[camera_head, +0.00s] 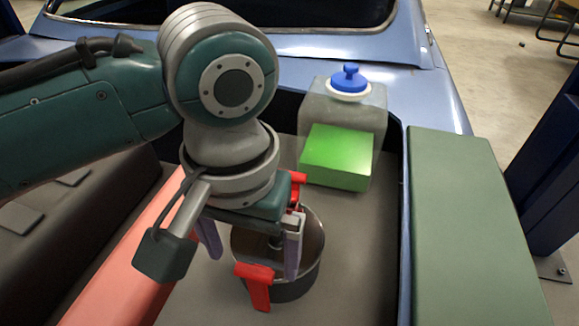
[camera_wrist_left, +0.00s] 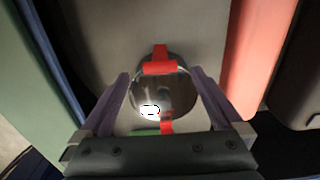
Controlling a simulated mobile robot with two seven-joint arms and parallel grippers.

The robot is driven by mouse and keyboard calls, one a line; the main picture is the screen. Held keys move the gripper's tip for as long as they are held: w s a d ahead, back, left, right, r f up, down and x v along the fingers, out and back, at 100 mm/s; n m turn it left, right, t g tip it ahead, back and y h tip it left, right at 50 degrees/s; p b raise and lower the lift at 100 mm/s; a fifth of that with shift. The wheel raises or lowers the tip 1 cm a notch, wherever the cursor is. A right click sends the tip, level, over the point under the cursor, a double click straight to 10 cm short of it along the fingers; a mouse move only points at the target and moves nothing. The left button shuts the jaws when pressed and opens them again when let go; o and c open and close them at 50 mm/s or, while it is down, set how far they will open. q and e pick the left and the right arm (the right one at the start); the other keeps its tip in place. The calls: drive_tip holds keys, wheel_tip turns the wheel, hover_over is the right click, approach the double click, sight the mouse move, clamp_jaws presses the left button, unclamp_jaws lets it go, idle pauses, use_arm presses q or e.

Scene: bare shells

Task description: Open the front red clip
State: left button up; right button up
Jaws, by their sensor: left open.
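A round metal canister (camera_head: 312,262) stands upright on the grey bay floor, with a red clip on its near side and another on its far side. The front red clip (camera_head: 257,290) hangs down over the near rim; in the left wrist view it is at the top (camera_wrist_left: 160,67). The rear red clip (camera_head: 297,183) is partly hidden by my gripper and shows low in the left wrist view (camera_wrist_left: 167,122). My left gripper (camera_head: 254,265) is open and empty, pointing down above the canister. In the left wrist view its fingers (camera_wrist_left: 161,76) appear on either side of the canister.
A translucent tank (camera_head: 358,103) with a blue cap (camera_head: 348,77) and a bright green box (camera_head: 338,152) stand behind the canister. A salmon block (camera_head: 135,255) lies to the left. A green block (camera_head: 455,210) lies to the right. Bare floor shows right of the canister.

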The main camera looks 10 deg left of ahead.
sight(253, 270)
use_arm(q)
wheel_tip(253, 270, down, 7)
drive_tip(key=shift+r+b, duration=0.1)
drive_tip(key=shift+b, duration=0.65)
use_arm(e)
drive_tip(key=shift+a+f, duration=0.15)
drive_tip(key=shift+f, duration=0.8)
use_arm(q)
drive_tip(key=shift+c, duration=0.2)
clamp_jaws()
